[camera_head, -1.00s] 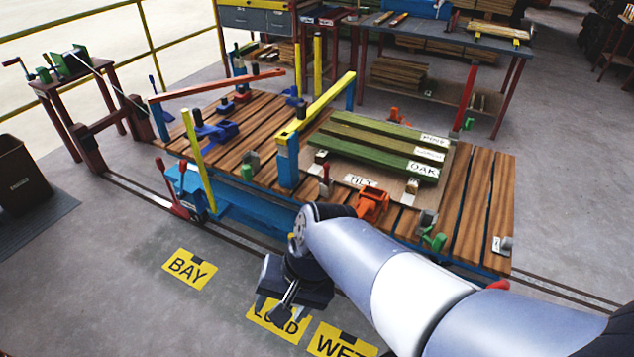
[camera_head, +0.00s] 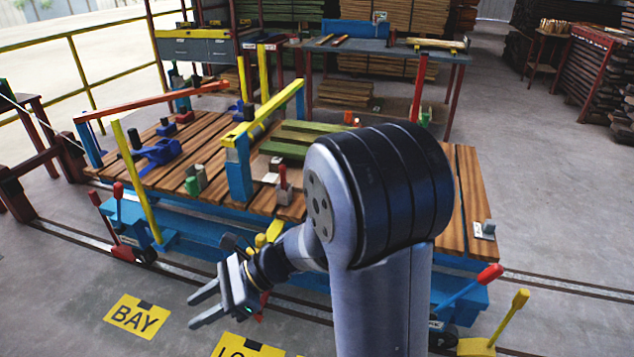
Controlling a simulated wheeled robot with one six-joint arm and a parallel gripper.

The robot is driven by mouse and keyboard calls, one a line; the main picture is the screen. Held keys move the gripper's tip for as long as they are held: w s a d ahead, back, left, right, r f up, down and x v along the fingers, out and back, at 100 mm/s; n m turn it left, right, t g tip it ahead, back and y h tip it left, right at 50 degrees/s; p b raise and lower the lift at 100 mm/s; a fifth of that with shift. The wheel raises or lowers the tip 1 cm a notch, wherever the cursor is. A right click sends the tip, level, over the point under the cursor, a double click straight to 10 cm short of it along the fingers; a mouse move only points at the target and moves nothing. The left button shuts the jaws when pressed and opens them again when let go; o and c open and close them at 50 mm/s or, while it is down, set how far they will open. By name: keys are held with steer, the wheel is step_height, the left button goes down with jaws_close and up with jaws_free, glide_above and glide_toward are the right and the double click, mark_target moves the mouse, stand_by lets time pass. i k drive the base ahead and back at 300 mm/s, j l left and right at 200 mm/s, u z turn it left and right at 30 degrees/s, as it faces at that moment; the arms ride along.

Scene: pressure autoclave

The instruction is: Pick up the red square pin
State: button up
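I cannot tell for sure which thing is the red square pin. An upright red post (camera_head: 419,88) stands beyond the slatted cart (camera_head: 466,200), its lower part hidden by my arm. A small red-topped piece (camera_head: 283,178) stands on the cart deck, right of the blue-and-yellow upright.
A yellow bar on a blue upright (camera_head: 238,170) rises from the cart's middle. A yellow post (camera_head: 137,180) stands at its near side. A workbench (camera_head: 390,47) stands behind. The floor around the yellow BAY sign (camera_head: 137,316) is clear. My arm hides the cart's right middle.

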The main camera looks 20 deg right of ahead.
mark_target(283, 168)
steer(key=i+z, duration=0.2)
steer(key=z, duration=0.2)
steer(key=i+z, duration=0.2)
steer(key=z, duration=0.2)
steer(key=i+z, duration=0.2)
steer(key=z, duration=0.25)
steer(key=i+j, duration=0.4)
steer(key=i, duration=0.15)
